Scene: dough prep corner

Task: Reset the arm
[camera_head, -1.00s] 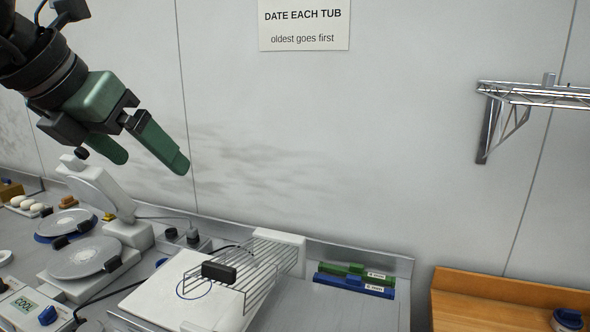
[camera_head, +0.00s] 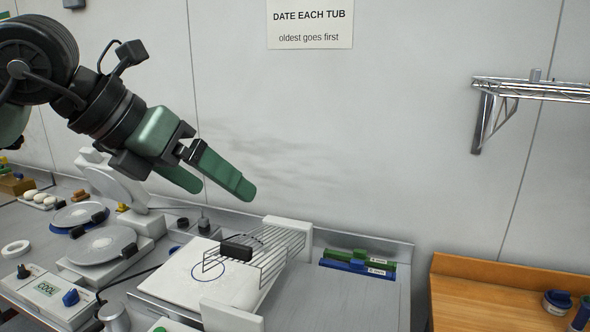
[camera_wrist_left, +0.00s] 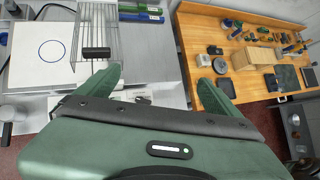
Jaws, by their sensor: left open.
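My left gripper (camera_head: 222,189) is green with dark joints. It hangs in the air in front of the grey wall, above the steel counter, pointing down and to the right. Its two fingers are apart with nothing between them. In the left wrist view the open fingers (camera_wrist_left: 160,82) show over the gap between the steel counter and a wooden bench. My right gripper is in neither view.
Below stand a wire grid (camera_head: 270,255) with a black handle (camera_head: 236,249), a white board (camera_head: 190,284) with a blue circle, and a white double-plate device (camera_head: 103,246). Green and blue bars (camera_head: 357,266) lie behind. A wooden bench (camera_head: 490,290) and wall shelf (camera_head: 530,90) are right.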

